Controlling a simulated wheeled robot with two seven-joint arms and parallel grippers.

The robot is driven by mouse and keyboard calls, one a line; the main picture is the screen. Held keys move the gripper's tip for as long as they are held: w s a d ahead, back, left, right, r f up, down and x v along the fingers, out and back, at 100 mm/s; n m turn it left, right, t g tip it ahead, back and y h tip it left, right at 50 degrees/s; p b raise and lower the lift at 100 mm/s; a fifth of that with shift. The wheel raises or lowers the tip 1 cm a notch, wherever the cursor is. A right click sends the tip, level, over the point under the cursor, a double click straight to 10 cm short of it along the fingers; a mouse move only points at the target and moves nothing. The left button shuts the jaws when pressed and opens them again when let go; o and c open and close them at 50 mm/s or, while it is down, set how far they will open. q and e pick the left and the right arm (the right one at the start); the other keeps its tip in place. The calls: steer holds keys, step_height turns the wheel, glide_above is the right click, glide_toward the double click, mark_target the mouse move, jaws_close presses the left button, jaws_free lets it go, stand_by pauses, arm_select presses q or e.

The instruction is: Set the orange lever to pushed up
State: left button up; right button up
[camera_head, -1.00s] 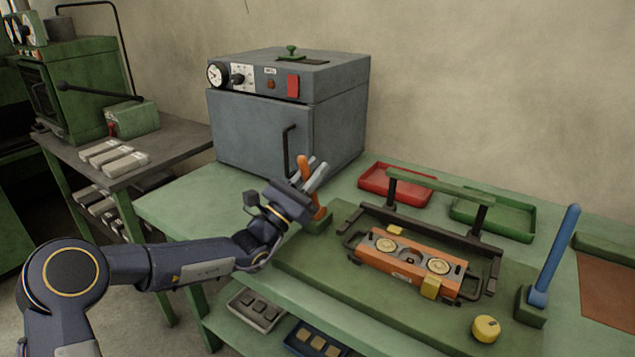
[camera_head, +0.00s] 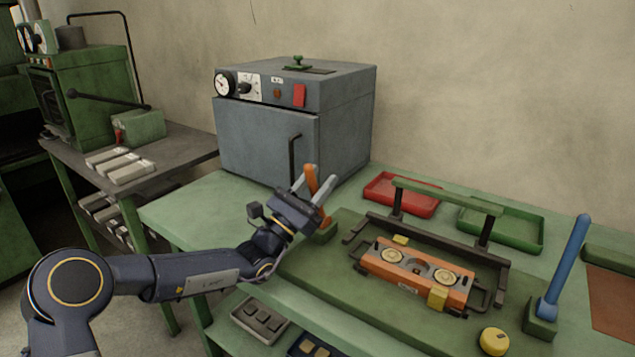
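The orange lever (camera_head: 311,178) stands up from a green base block (camera_head: 323,234) at the left end of the green board. It looks roughly upright, leaning a little. My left gripper (camera_head: 313,184) is at the lever, with its two grey fingers apart and pointing up. The lever's top shows between the fingers. I cannot tell whether either finger touches it. My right gripper is not in view.
An orange fixture (camera_head: 413,274) with a dark-framed handle sits mid-board. A blue lever (camera_head: 566,262) and a yellow knob (camera_head: 494,341) stand to the right. A grey oven (camera_head: 265,142) is behind the gripper. Red (camera_head: 401,207) and green (camera_head: 515,244) trays lie at the back.

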arm_select(q)
steer(key=v, duration=0.7)
steer(key=shift+s+a+f, duration=0.2)
steer(key=shift+a+f, duration=0.05)
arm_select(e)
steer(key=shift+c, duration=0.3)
